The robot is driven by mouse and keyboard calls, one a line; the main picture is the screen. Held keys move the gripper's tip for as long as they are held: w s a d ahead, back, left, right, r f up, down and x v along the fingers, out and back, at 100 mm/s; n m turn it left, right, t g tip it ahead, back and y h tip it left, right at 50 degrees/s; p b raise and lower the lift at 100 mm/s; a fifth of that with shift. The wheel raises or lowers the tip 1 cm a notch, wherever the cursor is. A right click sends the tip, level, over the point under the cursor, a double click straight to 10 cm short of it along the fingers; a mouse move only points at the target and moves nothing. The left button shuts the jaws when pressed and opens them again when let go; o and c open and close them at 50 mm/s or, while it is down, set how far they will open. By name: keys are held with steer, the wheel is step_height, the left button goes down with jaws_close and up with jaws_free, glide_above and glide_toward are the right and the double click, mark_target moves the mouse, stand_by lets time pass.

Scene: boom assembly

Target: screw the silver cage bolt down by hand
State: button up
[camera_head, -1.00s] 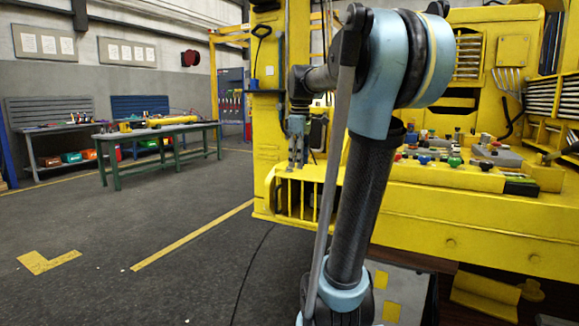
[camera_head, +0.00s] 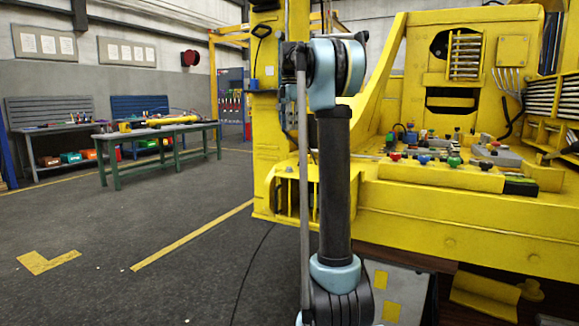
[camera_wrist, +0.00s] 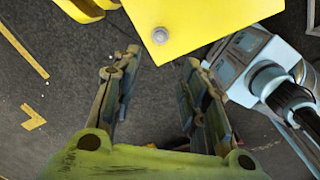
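A silver bolt head (camera_wrist: 160,35) sits on a yellow plate (camera_wrist: 205,22) at the top of the wrist view. I cannot tell how far the bolt is screwed in. My gripper (camera_wrist: 159,64) is open and empty, with its two fingers spread over the dark floor. In the picture, the bolt lies just above the gap between the fingertips and apart from both. In the head view my own arm hides the gripper, and I cannot make out the bolt there.
The large yellow machine (camera_head: 440,215) fills the right, with several small coloured parts on its deck. A green workbench (camera_head: 160,134) stands at the far left. The grey floor (camera_head: 200,210) between them is clear. Another yellow part (camera_wrist: 82,8) shows at the wrist view's top left.

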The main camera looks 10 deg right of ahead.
mark_target(289, 169)
step_height(289, 169, down, 17)
steer(key=shift+r, duration=0.1)
stand_by(0.5)
steer(key=shift+c, duration=0.2)
jaws_close()
